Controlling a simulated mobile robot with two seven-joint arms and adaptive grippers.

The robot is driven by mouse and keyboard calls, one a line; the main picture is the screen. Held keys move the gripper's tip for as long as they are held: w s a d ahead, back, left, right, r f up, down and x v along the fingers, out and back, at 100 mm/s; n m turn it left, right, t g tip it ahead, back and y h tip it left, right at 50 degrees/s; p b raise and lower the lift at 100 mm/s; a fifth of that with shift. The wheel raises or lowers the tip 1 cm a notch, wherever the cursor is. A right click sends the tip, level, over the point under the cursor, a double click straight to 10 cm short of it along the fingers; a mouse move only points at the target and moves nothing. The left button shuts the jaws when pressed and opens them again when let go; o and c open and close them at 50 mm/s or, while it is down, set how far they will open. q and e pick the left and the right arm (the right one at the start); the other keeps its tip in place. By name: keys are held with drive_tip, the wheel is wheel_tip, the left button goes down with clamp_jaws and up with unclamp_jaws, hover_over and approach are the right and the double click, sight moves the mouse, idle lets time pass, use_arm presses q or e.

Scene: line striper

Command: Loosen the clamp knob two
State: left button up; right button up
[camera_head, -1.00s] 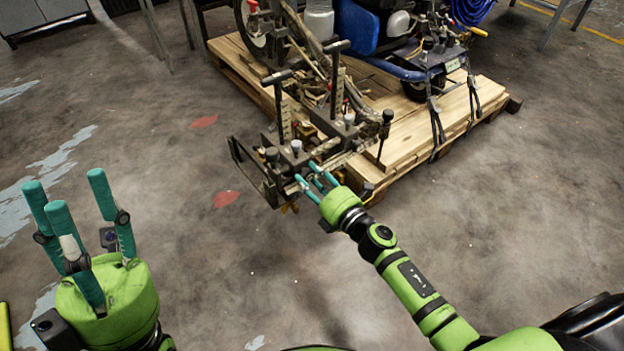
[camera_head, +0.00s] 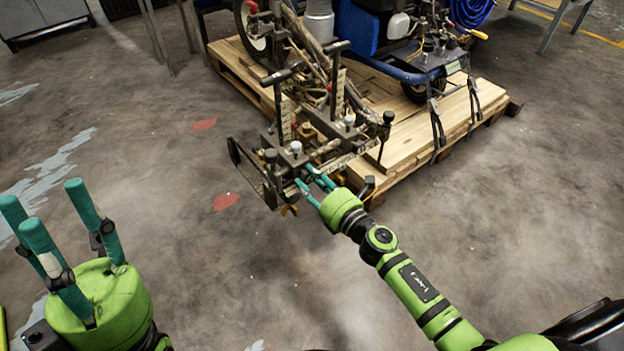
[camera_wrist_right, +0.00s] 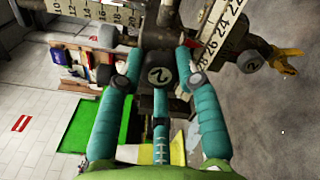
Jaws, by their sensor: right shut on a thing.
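The line striper's front clamp assembly (camera_head: 290,165) stands out past the pallet in the head view. My right gripper, also in the head view (camera_head: 308,180), is shut on this knob at the assembly's near side. In the head view the fingers and frame mostly hide the knob. My left gripper (camera_head: 45,212) is open and empty at the lower left, over the floor, far from the machine.
The striper stands on a wooden pallet (camera_head: 410,140). Upright T-handles (camera_head: 335,75) and measuring scales rise close to my right gripper. A yellow wing-like part (camera_wrist_right: 284,58) is at the right in the wrist view. The floor (camera_head: 230,260) between my arms is clear.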

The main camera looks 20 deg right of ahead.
drive_tip(key=o, duration=1.1)
drive_tip(key=shift+s, duration=0.1)
drive_tip(key=v, duration=1.1)
drive_tip(key=shift+s+d+r, duration=0.1)
drive_tip(key=shift+s+d, duration=0.05)
drive_tip(key=shift+s, duration=0.25)
